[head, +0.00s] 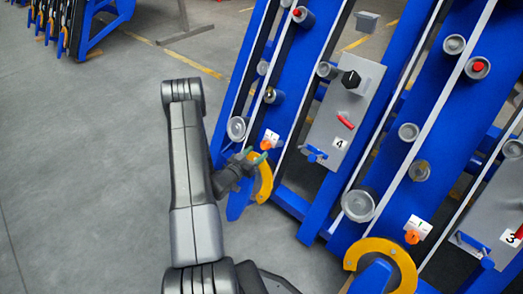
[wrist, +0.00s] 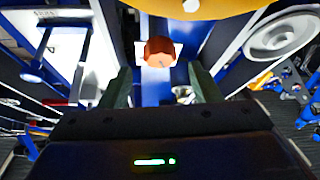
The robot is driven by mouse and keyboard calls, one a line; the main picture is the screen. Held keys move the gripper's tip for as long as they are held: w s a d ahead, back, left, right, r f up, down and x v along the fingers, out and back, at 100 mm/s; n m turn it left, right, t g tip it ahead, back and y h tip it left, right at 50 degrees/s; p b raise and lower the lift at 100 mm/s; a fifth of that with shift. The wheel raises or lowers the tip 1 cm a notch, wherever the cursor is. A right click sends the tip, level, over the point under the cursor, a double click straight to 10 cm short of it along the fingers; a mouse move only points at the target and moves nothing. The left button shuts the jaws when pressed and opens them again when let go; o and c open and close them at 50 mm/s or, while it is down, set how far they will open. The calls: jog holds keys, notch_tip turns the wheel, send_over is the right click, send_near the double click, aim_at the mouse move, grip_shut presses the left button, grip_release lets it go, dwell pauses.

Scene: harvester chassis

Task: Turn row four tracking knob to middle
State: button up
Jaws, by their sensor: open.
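An orange knob (head: 266,144) sits on a small white plate on the blue row just left of the grey panel marked 4 (head: 337,125). In the wrist view the orange knob (wrist: 160,50) is straight ahead, centred between the fingers, with the white plate behind it. My gripper (head: 254,156) is close in front of and just below this knob in the head view. Its two green fingers are open and empty, one either side of the knob's line in the wrist view (wrist: 160,76). I cannot tell whether they reach around it. The knob's pointing direction is unclear.
Panel 4 carries a black knob (head: 350,79), a red handle (head: 345,122) and a blue lever (head: 314,153). A yellow curved guard (head: 264,180) is close beside my gripper. Another orange knob (head: 412,237) is on the row near panel 3. Open grey floor lies left.

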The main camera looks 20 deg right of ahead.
aim_at(262, 148)
jog(key=shift+b+x, duration=0.3)
jog(key=shift+x, duration=1.85)
jog(key=shift+c, duration=0.5)
jog(key=c, duration=0.9)
jog(key=shift+w+f+m+g+h+b, duration=0.1)
jog(key=shift+f+m+g+h+b, duration=0.25)
jog(key=shift+m+b, duration=0.55)
jog(key=shift+r+m+g+b, duration=0.1)
jog(key=shift+m+g+b, duration=0.15)
jog(key=shift+m+b, duration=0.35)
jog(key=shift+w+r+m+g+h+b, duration=0.1)
jog(key=shift+m+g+h+b, duration=0.25)
jog(key=shift+m+g+b, duration=0.7)
jog(key=shift+a+r+m+g, duration=0.15)
jog(key=shift+m+g, duration=0.1)
jog(key=shift+m, duration=0.7)
